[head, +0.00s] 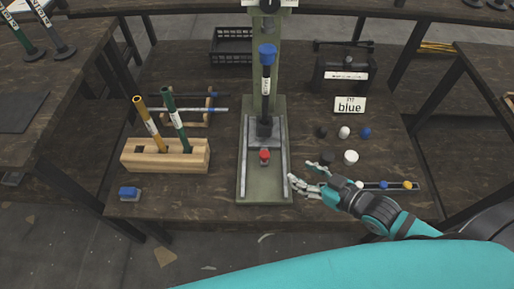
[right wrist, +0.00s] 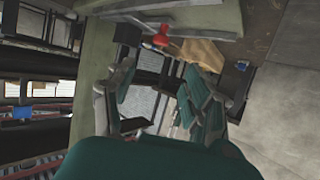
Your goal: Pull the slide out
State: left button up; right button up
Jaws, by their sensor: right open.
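The green rivet press (head: 246,185) stands in the middle of the table. Its slide (head: 257,145) is a grey plate between two rails, under the black ram (head: 266,100) with a blue top. A red knob (head: 264,155) is at the slide's front. My right gripper (head: 302,172) is open and empty, just right of the press base and apart from the knob. In the right wrist view the red knob (right wrist: 160,40) shows beyond the spread fingers (right wrist: 160,85). My left gripper is not in view.
A wooden block (head: 180,158) holding two handled tools stands left of the press. A strip (head: 395,185) with coloured pieces lies near my right arm. A blue-topped block (head: 130,193) sits at front left.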

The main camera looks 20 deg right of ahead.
aim_at(266, 155)
jog(key=b+x, duration=0.3)
jog(key=x, duration=1.1)
jog(key=shift+w+a+f, duration=0.2)
jog(key=shift+w+f, duration=0.05)
jog(key=shift+w, duration=0.05)
jog(key=shift+w+a+f, duration=0.25)
jog(key=shift+w+a, duration=0.1)
jog(key=shift+w, duration=0.2)
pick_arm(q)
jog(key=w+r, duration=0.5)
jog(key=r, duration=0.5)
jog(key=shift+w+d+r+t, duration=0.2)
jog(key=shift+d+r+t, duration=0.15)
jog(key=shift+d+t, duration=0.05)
pick_arm(e)
grip_shut()
